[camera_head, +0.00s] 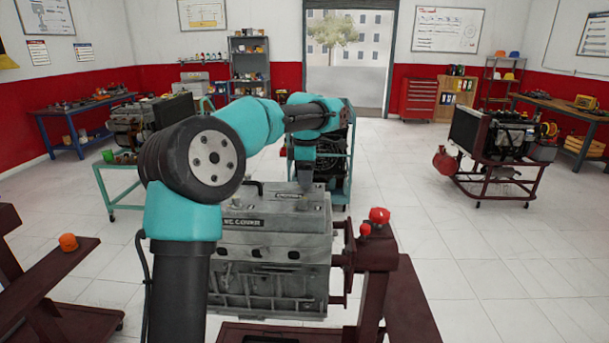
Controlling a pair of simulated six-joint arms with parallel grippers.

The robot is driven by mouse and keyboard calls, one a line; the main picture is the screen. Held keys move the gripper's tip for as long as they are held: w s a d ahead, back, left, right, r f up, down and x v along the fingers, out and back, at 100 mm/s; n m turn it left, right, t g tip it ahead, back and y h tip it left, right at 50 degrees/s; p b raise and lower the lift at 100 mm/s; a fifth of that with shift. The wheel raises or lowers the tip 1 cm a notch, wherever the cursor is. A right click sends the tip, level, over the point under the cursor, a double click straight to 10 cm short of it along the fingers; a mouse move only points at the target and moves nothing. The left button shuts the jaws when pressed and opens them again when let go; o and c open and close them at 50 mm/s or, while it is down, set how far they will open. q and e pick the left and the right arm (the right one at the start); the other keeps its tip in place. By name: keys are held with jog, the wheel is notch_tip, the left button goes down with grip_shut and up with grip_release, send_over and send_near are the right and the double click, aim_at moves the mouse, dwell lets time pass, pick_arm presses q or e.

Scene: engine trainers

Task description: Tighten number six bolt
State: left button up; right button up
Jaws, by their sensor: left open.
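A grey engine (268,290) with a labelled top cover (245,222) stands in front of me on a dark red stand (385,290). My left arm arches over it from the left. My left gripper (305,185) points down at the top of the cover, near its far side; its fingers are small and dark here, and I cannot tell whether they touch anything. No bolt numbers can be read, and I cannot pick out the number six bolt. My arm hides part of the engine's left side. My right gripper is not in view.
Red knobs (379,215) top the stand at the right. An orange cap (68,242) sits on a dark red beam (45,268) at the left. Other engines on stands (500,137) and a teal cart (347,165) stand farther back. The floor (480,260) at the right is clear.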

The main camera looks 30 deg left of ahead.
pick_arm(q)
grip_shut()
